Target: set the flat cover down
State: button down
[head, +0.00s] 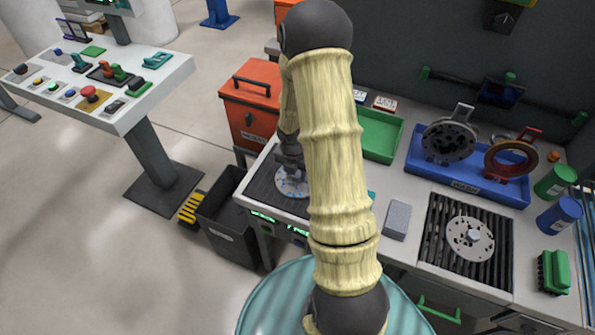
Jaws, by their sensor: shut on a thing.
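My gripper (290,164) points down at the left end of the workbench, partly hidden behind my own arm. It is shut on a pale round disc with bluish spots, which I take as the flat cover (292,183). The cover lies roughly level over a dark mat (262,187). I cannot tell whether it touches the mat. Its right edge is close to my arm in the picture. A second pale disc with holes (461,236) lies on a black slatted rack (433,255) at the right of the bench.
A blue tray (425,163) at the back right holds a dark flanged part (449,141) and a copper-coloured ring (491,160). A black bin (228,222) and red cabinet (250,109) flank the bench's left end.

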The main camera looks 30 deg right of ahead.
aim_at(295, 183)
jog(key=c, duration=1.1)
grip_release()
jog(key=shift+r, duration=0.1)
jog(key=r, duration=0.4)
jog(key=a+r+p, duration=0.1)
jog(key=r, duration=0.3)
jog(key=s+r+p, duration=0.1)
jog(key=r, duration=0.3)
jog(key=shift+a, duration=0.2)
